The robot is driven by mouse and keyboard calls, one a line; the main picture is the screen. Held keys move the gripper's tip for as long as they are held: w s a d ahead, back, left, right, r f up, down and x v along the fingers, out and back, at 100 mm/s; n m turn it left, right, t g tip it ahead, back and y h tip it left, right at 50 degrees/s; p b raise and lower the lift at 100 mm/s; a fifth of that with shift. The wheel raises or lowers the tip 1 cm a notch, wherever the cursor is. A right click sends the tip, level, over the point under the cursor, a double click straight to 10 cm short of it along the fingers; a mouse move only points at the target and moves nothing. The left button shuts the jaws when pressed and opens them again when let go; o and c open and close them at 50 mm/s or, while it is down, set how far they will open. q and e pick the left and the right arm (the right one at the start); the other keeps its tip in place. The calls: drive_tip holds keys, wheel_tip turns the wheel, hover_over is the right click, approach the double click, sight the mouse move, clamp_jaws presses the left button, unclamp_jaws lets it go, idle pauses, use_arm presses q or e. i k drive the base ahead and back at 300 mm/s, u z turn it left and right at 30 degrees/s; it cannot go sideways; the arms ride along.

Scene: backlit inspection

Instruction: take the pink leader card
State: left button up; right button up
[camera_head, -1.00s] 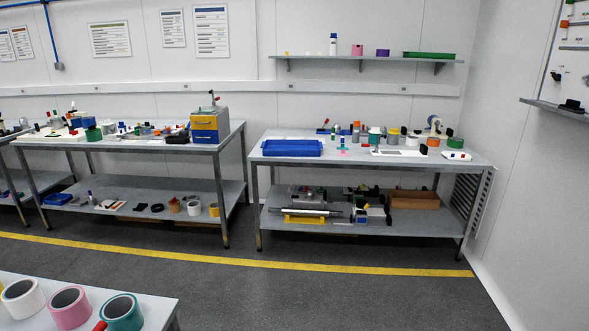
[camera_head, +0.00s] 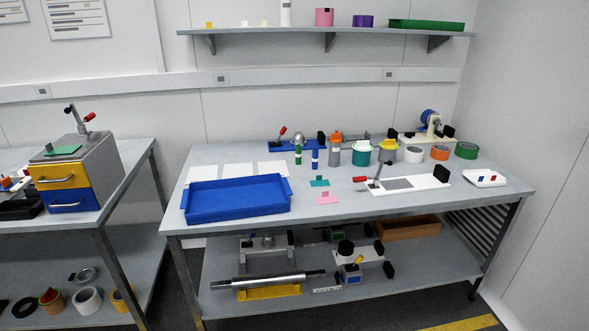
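The pink leader card (camera_head: 327,198) is a small flat pink piece with a raised tab. It lies on the grey workbench (camera_head: 340,222), close to the front edge. A similar teal card (camera_head: 319,182) lies just behind it, apart from it. Neither of my grippers shows in the head view, so their state cannot be seen.
A blue tray (camera_head: 238,212) stands left of the cards. A white plate fixture (camera_head: 408,184) with a red-handled clamp stands to their right. Bottles and tape rolls (camera_head: 440,153) line the back. Another bench with a drawer box (camera_head: 78,175) is at left.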

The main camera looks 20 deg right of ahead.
sight(325, 199)
drive_tip(key=i, duration=2.15)
drive_tip(key=z, duration=0.95)
